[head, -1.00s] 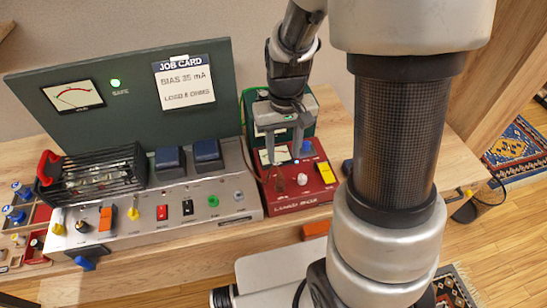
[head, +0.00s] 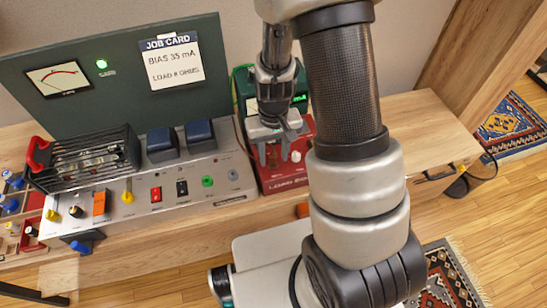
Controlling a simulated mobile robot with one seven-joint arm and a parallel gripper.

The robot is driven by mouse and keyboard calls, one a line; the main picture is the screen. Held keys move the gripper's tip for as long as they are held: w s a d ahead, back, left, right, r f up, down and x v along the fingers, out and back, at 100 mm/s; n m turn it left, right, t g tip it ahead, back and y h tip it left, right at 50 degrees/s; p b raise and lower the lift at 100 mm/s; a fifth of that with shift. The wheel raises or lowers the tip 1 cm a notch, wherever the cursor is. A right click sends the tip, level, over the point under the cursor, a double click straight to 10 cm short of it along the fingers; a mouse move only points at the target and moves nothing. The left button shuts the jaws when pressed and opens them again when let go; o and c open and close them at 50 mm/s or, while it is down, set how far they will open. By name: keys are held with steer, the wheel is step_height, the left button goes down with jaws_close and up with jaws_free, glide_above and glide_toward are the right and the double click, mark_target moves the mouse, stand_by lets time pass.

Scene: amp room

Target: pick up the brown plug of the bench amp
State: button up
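The bench amp (head: 140,216) is a grey chassis with a sloped front, coloured switches and sockets, and two dark blue transformers on top. I cannot clearly pick out its brown plug in the head view. My gripper (head: 274,160) points down over the left part of the red load box (head: 285,184), just right of the amp. Its two grey fingers are apart, with no clearly held thing between them. The fingers hide part of the box's top, and I cannot tell whether they touch anything there.
A dark green panel with a meter (head: 58,78) and a job card (head: 172,62) stands behind the amp. A wooden tray with blue and red parts (head: 12,205) lies at far left. The wooden bench (head: 425,135) is clear to the right, beyond my arm.

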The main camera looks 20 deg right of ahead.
jaws_close()
steer(key=shift+r, duration=0.1)
